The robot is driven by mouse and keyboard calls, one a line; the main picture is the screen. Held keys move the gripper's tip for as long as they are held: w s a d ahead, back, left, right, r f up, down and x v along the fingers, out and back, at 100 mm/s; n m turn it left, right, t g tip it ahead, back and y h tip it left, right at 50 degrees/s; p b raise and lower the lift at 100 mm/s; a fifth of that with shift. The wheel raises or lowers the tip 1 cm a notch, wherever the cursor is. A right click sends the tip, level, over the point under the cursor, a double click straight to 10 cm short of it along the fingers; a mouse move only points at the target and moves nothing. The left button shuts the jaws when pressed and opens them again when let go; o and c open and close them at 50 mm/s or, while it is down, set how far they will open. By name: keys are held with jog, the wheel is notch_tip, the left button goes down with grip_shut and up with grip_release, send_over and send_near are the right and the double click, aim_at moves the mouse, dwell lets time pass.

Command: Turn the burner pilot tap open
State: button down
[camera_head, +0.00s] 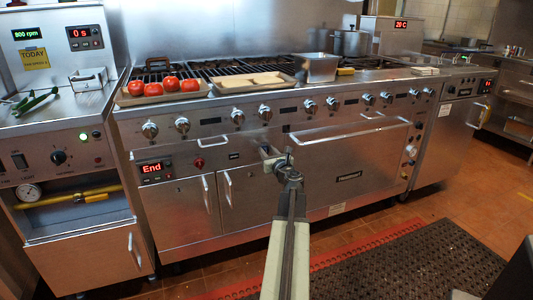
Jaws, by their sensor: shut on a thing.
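My gripper (277,160) reaches up from the bottom middle to the steel front of the range (255,178), above the cupboard doors. It is shut on a small part at the panel, which I take to be the burner pilot tap (266,152). My gripper and arm hide most of that part, and its turn angle cannot be read. A separate red knob (198,163) sits on the same panel to the left, apart from my gripper. Left of it, a red display (152,168) reads "End".
A row of burner knobs (265,113) runs above my gripper. The oven handle (350,133) sticks out to the right, and cupboard handles (228,187) below left. Tomatoes (153,89) and a tray (225,90) stand on top. The floor mat (400,265) is clear.

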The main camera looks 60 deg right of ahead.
jog(key=shift+w+n, duration=0.3)
jog(key=shift+n, duration=0.1)
jog(key=shift+w+a+f+n+b, duration=0.15)
jog(key=shift+f+n+b, duration=0.1)
jog(key=shift+n, duration=2.55)
jog(key=shift+w+a+f+n+b, duration=0.1)
jog(key=shift+f+n+b, duration=0.15)
jog(key=shift+n, duration=2.55)
jog(key=shift+w+a+f+n+b, duration=0.15)
jog(key=shift+f+n+b, duration=0.1)
jog(key=shift+n, duration=2.55)
jog(key=shift+s, duration=0.1)
jog(key=c, duration=1)
grip_release()
jog(key=shift+n, duration=0.3)
